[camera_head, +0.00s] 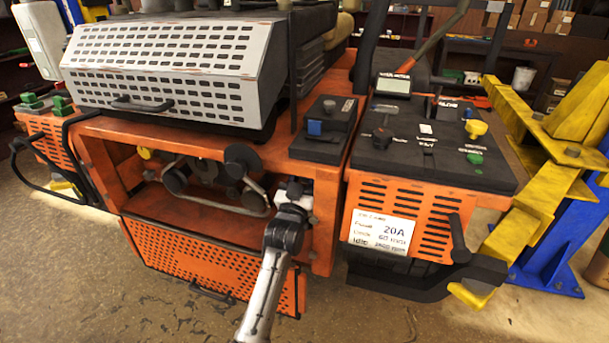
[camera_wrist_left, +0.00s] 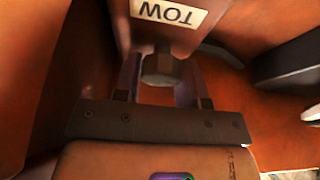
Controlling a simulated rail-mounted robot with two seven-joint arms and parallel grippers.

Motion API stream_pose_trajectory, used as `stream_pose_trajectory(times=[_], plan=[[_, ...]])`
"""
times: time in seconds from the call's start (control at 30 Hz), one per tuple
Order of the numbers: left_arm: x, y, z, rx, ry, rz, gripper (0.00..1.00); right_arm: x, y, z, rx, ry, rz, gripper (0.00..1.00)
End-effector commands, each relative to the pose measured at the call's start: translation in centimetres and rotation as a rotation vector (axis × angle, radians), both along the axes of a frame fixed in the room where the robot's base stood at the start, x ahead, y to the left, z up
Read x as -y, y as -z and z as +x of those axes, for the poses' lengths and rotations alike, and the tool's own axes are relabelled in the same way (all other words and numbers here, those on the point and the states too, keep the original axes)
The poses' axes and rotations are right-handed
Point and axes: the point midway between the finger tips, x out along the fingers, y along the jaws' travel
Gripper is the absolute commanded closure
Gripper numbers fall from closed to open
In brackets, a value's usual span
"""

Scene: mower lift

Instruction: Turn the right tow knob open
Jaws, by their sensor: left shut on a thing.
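The tow knob (camera_wrist_left: 160,66) is a dark, faceted knob below a white label reading TOW (camera_wrist_left: 166,13), which appears upside down in the left wrist view. My left gripper (camera_wrist_left: 160,88) has one finger on each side of the knob and is shut on it. In the head view, my left gripper (camera_head: 293,190) reaches into the right side of the orange machine's open front bay (camera_head: 200,212). The knob is hidden there behind the gripper and wrist. My right gripper is in neither view.
Dark round parts (camera_head: 243,158) and a curved hose sit in the bay left of my gripper. An orange perforated panel (camera_head: 215,265) hangs below. A control console (camera_head: 430,150) with a yellow knob (camera_head: 475,129) stands at right. A yellow and blue frame (camera_head: 545,215) is farther right.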

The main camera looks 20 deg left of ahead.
Motion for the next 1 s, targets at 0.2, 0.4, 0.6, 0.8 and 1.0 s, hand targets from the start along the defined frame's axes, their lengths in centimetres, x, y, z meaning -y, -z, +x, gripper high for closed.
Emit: stream_pose_trajectory(times=[0.2, 0.4, 0.6, 0.8, 1.0], plan=[[0.0, 0.0, 0.0, 0.000, 0.000, 0.000, 0.44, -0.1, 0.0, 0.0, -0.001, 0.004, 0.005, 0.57], [0.0, 0.0, 0.0, 0.000, 0.000, 0.001, 0.39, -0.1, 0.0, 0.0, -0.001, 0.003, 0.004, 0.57], [0.0, 0.2, -0.5, -0.001, 0.000, 0.001, 0.39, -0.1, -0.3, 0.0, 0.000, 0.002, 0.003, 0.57], [0.1, 1.1, -3.0, -0.002, 0.000, 0.000, 0.39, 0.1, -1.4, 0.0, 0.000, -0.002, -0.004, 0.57], [0.3, 2.6, -6.5, -0.002, 0.000, 0.000, 0.39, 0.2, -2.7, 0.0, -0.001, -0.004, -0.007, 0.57]])
